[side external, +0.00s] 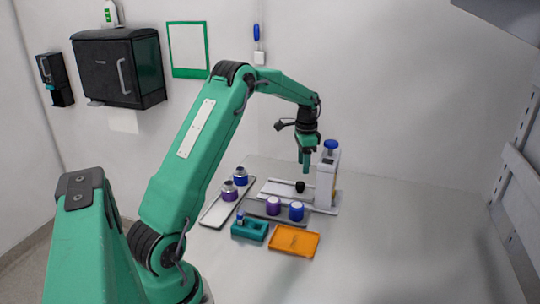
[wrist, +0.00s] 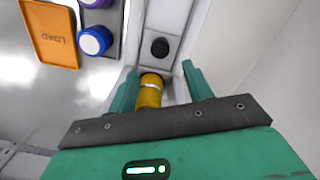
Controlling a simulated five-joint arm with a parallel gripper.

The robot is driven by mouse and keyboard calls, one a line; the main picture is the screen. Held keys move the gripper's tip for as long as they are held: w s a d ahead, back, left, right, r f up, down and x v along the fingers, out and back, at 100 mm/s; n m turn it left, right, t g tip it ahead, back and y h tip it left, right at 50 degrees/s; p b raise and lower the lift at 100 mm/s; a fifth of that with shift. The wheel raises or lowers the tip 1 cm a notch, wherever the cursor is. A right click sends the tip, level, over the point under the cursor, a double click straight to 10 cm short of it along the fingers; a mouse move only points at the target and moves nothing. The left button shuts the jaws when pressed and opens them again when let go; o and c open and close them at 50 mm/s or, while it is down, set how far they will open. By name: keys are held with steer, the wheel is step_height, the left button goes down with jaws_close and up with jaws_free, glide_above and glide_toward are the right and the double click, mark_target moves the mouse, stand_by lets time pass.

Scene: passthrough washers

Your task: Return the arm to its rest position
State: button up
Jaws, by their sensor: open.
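My gripper (side external: 306,168) hangs fingers-down over the back of the table, just left of a white upright device (side external: 327,178) with a blue top. In the wrist view my gripper (wrist: 160,80) is open, its two green fingers apart. A yellow cylinder with a silver band (wrist: 150,90) shows between the fingers in that view. I cannot tell whether it touches them, and I cannot make it out in the side view. A black round piece (side external: 300,187) sits on the white base below the fingers, and shows in the wrist view (wrist: 159,48).
An orange tray (side external: 294,240) marked LOAD and a teal holder (side external: 249,229) lie in front. A purple jar (side external: 273,205) and a blue jar (side external: 296,211) stand on a grey strip. The table's right is clear.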

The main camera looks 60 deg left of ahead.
steer(key=shift+d+r, duration=0.1)
steer(key=s+d+r+n+t, duration=0.1)
steer(key=s+d+r, duration=0.3)
steer(key=d+r, duration=0.35)
steer(key=s+d+r+t, duration=0.2)
steer(key=s+d+r, duration=0.3)
steer(key=d+r, duration=0.25)
steer(key=s+d+n+t, duration=0.1)
steer(key=s+d, duration=0.4)
steer(key=s, duration=0.3)
steer(key=s+d+f+n+t, duration=0.1)
steer(key=s+d, duration=0.5)
steer(key=s, duration=0.2)
steer(key=shift+s+d+f+n+t, duration=0.2)
steer(key=shift+s+d+n+t, duration=0.1)
steer(key=shift+t, duration=0.1)
